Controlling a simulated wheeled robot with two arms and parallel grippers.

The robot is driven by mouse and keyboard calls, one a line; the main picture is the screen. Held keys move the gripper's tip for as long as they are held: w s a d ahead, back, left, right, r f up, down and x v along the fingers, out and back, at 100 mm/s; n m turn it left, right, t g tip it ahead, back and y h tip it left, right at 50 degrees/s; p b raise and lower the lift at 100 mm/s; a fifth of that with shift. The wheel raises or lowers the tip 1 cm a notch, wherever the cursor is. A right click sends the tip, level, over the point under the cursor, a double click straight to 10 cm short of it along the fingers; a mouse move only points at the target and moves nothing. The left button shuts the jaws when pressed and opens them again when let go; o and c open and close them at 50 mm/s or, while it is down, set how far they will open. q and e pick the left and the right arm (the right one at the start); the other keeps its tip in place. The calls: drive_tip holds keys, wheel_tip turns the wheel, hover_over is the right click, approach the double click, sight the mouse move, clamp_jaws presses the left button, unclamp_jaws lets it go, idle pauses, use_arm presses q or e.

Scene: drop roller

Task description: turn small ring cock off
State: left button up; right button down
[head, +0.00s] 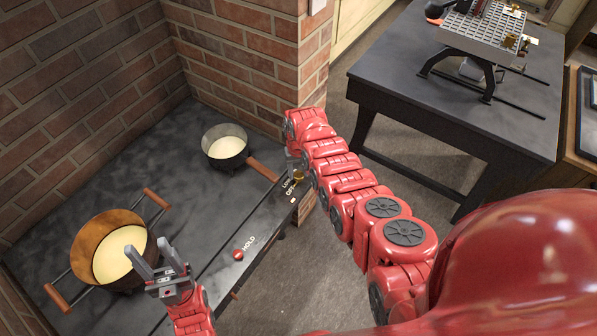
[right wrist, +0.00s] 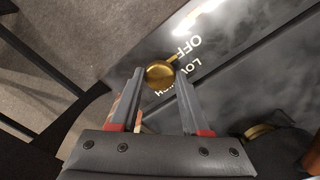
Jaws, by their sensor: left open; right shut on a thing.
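A brass cock (head: 298,175) sits on the front edge of the dark stove top, beside the printed words LOW and OFF. In the right wrist view the round brass cock (right wrist: 160,75) is between the fingertips of my right gripper (right wrist: 158,80), which is shut on it. A small brass tip shows beside it on the side toward OFF. The lettering close to the jaws is partly hidden. In the head view my right gripper (head: 293,163) is mostly hidden by its arm. My left gripper (head: 158,262) is open and empty, in front of the large pan.
A small pot (head: 225,146) with pale contents stands behind the cock, its wooden handle reaching toward it. A large two-handled copper pan (head: 84,243) stands at left. A red knob (head: 238,254) marked HOLD is on the front edge. Brick walls (head: 85,85) close the back; a dark table (head: 420,92) stands at right.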

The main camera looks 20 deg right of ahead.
drive_tip(key=shift+c, duration=1.9)
unclamp_jaws()
wheel_tip(320, 180, up, 12)
wheel_tip(320, 180, up, 5)
drive_tip(key=p, duration=0.4)
hover_over(298, 174)
drive_tip(key=shift+s+r, duration=0.1)
drive_tip(key=shift+r, duration=0.05)
